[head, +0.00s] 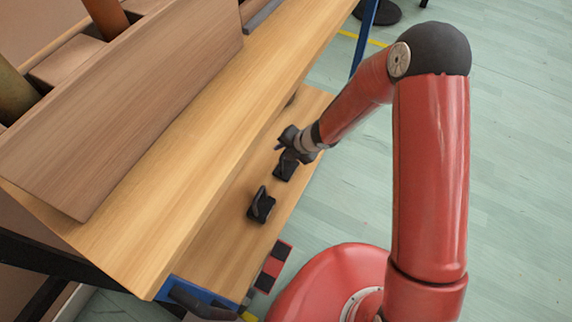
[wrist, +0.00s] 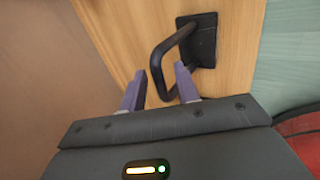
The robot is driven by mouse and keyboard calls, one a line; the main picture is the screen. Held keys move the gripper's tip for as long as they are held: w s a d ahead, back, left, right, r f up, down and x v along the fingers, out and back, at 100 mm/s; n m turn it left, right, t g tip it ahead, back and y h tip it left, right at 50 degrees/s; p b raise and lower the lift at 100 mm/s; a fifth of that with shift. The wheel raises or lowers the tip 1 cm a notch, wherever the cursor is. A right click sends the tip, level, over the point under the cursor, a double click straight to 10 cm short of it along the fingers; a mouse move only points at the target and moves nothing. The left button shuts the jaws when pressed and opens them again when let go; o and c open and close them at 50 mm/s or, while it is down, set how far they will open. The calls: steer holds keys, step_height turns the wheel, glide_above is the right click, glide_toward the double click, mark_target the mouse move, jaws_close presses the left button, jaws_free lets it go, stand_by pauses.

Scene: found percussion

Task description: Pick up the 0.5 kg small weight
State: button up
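Two black weights with loop handles stand on the lower wooden shelf in the head view. The nearer one (head: 261,207) stands apart from my gripper. The farther one (head: 284,168) is just beneath my gripper (head: 288,143). No mass marking is readable, so I cannot tell which is 0.5 kg. In the wrist view a black weight (wrist: 204,38) has a square base and a bent handle reaching toward me. My gripper (wrist: 159,73) is open, with its purple fingers on either side of the handle's end. I cannot tell whether the right finger touches the handle.
The lower shelf (head: 226,243) is narrow, under the overhanging upper wooden bench top (head: 190,160). A brown board (head: 120,115) lies on the bench top. A dark item (head: 291,99) shows partly at the bench edge. Open green floor (head: 520,180) lies to the right.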

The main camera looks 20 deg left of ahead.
jaws_close()
steer(key=shift+r, duration=0.1)
stand_by(1.2)
